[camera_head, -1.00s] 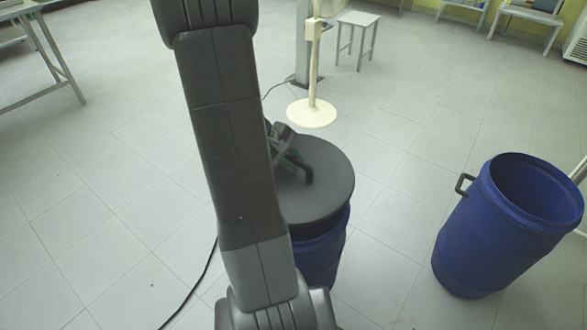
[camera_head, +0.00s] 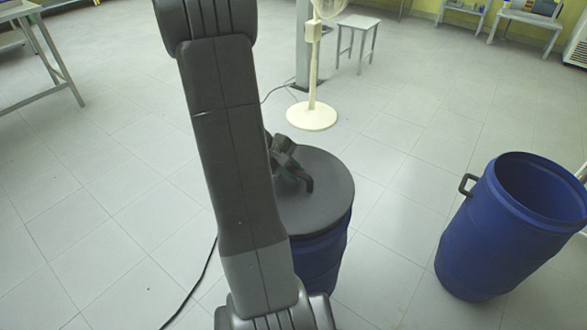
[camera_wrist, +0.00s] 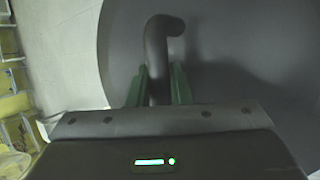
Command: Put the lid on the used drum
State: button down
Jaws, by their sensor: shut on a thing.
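The dark grey round lid (camera_head: 325,190) lies over the top of a blue drum (camera_head: 320,265) in the head view, partly hidden behind my arm. My gripper (camera_head: 292,178) is at the lid's bent handle. In the wrist view the green fingers of my gripper (camera_wrist: 159,88) stand on both sides of the lid's handle (camera_wrist: 157,50), shut on it. The lid (camera_wrist: 240,50) fills the right of that view. I cannot tell whether the lid is fully seated on the drum. A second blue drum (camera_head: 515,225) stands open at the right, with a dark side handle.
A cream fan (camera_head: 312,115) stands behind the lidded drum, near a small stool (camera_head: 357,40). A table (camera_head: 45,60) is at the left. A black cable (camera_head: 205,270) runs on the floor. The tiled floor between the drums is clear.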

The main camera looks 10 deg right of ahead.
aim_at(294, 183)
jog(key=shift+f+b, duration=1.45)
jog(key=shift+f, duration=0.3)
jog(key=shift+s+f, duration=0.25)
jog(key=shift+f, duration=0.05)
jog(key=c, duration=1.2)
grip_release()
jog(key=shift+c, duration=0.2)
jog(key=p+v, duration=0.3)
jog(key=v, duration=1.1)
jog(key=shift+r, duration=0.2)
jog(key=shift+d+f, duration=0.1)
jog(key=b+x, duration=0.3)
jog(key=x, duration=1)
